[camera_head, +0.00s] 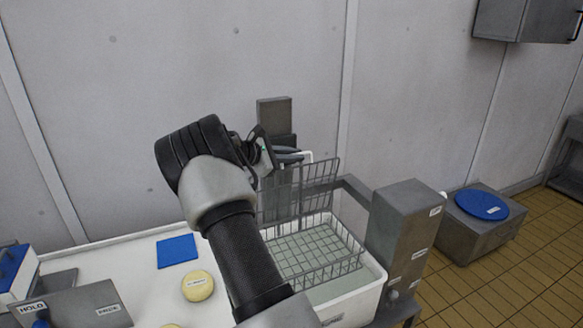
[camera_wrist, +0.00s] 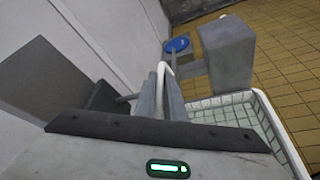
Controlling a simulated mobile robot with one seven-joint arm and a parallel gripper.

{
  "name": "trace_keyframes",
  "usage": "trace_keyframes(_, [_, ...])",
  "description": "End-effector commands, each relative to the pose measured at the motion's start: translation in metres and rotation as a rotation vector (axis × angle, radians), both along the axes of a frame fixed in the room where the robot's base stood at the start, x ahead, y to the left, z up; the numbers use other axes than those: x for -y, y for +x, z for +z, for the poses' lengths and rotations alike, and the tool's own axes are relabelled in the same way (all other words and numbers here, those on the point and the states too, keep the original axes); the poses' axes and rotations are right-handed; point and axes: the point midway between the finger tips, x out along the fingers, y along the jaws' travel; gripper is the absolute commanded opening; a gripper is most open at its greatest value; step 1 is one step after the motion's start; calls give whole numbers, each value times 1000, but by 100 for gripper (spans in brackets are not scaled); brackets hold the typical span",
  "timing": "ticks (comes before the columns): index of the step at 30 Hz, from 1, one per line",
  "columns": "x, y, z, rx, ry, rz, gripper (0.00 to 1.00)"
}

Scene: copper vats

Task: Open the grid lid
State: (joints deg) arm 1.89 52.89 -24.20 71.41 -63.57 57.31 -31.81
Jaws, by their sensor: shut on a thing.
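The grid lid (camera_head: 318,190) is a grey wire mesh panel standing raised and steep at the back of a wire basket (camera_head: 325,268). The basket sits in a white tub (camera_head: 352,306) with a pale tiled-looking grid inside. My gripper (camera_head: 298,156) is at the lid's upper edge, shut on a white curved handle (camera_wrist: 163,72) that shows between the fingers in the wrist view. My arm hides the left part of the basket and some of the lid. In the wrist view the tub (camera_wrist: 262,105) shows at the right, beyond my fingers.
A grey box post (camera_head: 408,235) stands right of the tub, and a grey upright block (camera_head: 274,113) stands behind my gripper near the wall. A white worktop (camera_head: 135,268) at left holds a blue square (camera_head: 177,251) and a round yellow cheese (camera_head: 198,286).

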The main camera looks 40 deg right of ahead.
Motion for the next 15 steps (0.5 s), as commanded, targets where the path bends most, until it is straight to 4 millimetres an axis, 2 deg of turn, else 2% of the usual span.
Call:
trace_keyframes(1, [2, 12, 1, 0, 1, 11, 0])
trace_keyframes(6, [9, 35, 1, 0, 4, 13, 0])
trace_keyframes(15, [16, 62, -1, -1, 5, 13, 0])
